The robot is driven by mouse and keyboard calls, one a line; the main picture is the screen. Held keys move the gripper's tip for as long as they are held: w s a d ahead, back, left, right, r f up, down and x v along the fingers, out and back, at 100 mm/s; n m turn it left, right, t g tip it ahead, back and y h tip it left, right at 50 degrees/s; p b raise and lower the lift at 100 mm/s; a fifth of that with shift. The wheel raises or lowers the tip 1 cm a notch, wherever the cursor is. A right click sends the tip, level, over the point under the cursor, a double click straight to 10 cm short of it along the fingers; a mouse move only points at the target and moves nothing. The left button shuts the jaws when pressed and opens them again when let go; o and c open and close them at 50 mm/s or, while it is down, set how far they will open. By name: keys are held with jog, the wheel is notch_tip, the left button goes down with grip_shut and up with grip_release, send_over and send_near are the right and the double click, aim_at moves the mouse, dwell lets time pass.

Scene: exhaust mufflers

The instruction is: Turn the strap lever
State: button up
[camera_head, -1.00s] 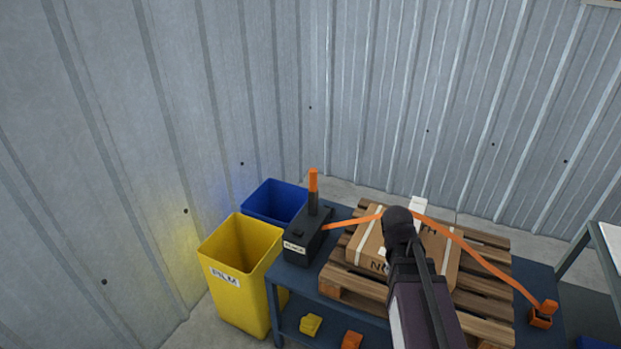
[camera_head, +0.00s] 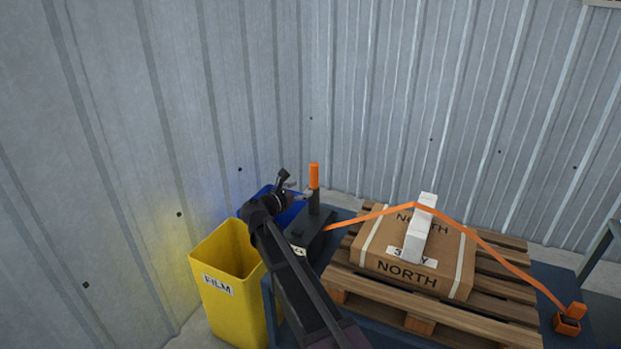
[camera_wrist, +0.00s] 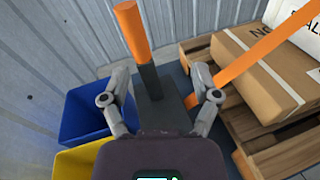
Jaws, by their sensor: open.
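The strap lever (camera_head: 314,177) stands upright, with an orange grip on a dark stem. It rises from a dark ratchet block (camera_head: 318,226) at the table's left end. In the wrist view, the lever (camera_wrist: 132,32) appears between the spread fingers of my gripper (camera_wrist: 160,80), with room on both sides. In the head view, my gripper (camera_head: 298,190) is just left of the lever, open and empty. An orange strap (camera_head: 372,214) runs from the block over the carton to an orange anchor (camera_head: 567,320). My arm hides part of the block.
A carton (camera_head: 394,268) marked NORTH lies on a wooden pallet (camera_head: 345,279), with a white piece (camera_head: 424,214) under the strap. A yellow FILM bin (camera_head: 225,305) and a blue bin (camera_wrist: 88,118) stand left of the table. Corrugated walls close in behind.

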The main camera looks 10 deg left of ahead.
aim_at(311, 171)
jog(key=a, duration=0.1)
jog(key=a+n+t, duration=0.1)
jog(key=a+n, duration=0.1)
jog(key=a, duration=0.1)
jog(key=shift+w+r, duration=0.2)
jog(key=shift+r, duration=0.2)
jog(key=shift+d, duration=0.1)
jog(key=x, duration=1.3)
jog(key=shift+w, duration=0.5)
